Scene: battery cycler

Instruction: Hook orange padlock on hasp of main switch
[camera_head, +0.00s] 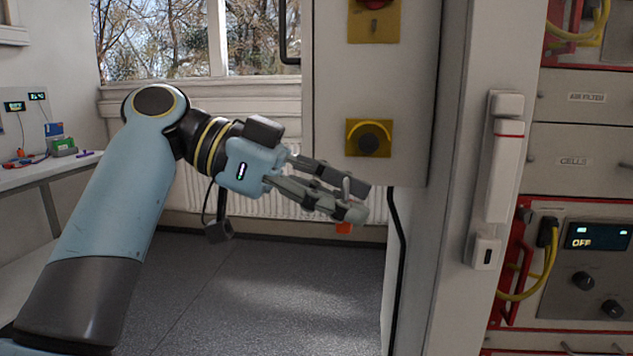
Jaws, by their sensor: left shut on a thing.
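My left gripper (357,200) reaches in from the left and is shut on the orange padlock (344,228). Only a small orange piece of the padlock shows below the fingertips; a small grey upright piece between the fingers may be its shackle. The grey cabinet carries two yellow switch plates. The upper one (384,28) has a red part and is cut by the top edge. The lower one (352,148) has a dark round knob and is just above the fingertips. I cannot make out a hasp or tell which switch is the main one. My right gripper is out of view.
The grey switch cabinet (425,90) stands right behind the fingers, with a dark cable below it. At right are a white handle (503,160) and a red-framed rack with yellow cables. A side bench (40,175) is at far left. The floor (280,300) below is clear.

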